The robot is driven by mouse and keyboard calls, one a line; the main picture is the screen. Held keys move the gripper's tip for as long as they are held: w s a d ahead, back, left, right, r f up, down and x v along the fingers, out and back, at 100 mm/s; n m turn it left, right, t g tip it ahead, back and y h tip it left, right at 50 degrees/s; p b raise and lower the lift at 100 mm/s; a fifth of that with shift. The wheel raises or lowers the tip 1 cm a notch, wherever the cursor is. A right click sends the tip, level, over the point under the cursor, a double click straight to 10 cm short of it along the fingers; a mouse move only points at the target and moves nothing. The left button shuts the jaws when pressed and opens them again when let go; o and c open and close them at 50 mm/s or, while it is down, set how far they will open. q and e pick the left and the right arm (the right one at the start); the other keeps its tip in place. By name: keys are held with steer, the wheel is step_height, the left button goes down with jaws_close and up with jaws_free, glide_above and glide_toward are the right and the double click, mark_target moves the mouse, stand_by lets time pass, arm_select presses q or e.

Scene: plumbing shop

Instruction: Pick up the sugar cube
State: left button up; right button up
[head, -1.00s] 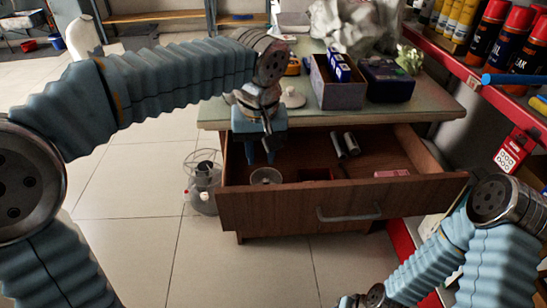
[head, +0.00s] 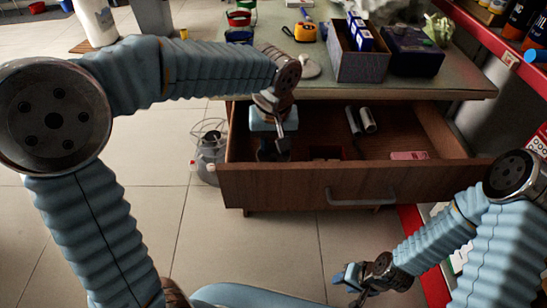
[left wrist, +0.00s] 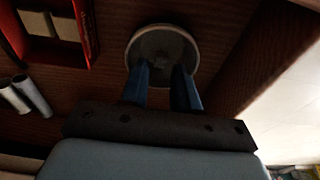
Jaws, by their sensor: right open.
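I cannot clearly make out a sugar cube. In the left wrist view a round grey dish (left wrist: 163,40) lies on the drawer floor, with a small dim shape at its middle that I cannot identify. My left gripper (left wrist: 161,72) points down at the dish, its two blue fingers apart, with nothing visibly held. In the head view my left gripper (head: 273,152) reaches into the left part of the open drawer (head: 290,188) and hides the dish. My right gripper (head: 348,278) is open and low, in front of the drawer, away from it.
The drawer also holds a red box (left wrist: 85,35) with pale blocks, two metal cylinders (head: 367,120) and a pink item (head: 408,155). Drawer walls stand close around the left gripper. On the bench above are a grey bin (head: 362,66) and a dark blue box (head: 413,55).

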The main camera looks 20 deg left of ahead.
mark_target(273, 158)
arm_select(q)
steer(key=shift+f, duration=1.25)
steer(key=shift+a, duration=0.1)
steer(key=shift+f, duration=0.1)
steer(key=c, duration=0.5)
jaws_close()
steer(key=shift+w+r, duration=0.1)
steer(key=shift+r, duration=0.1)
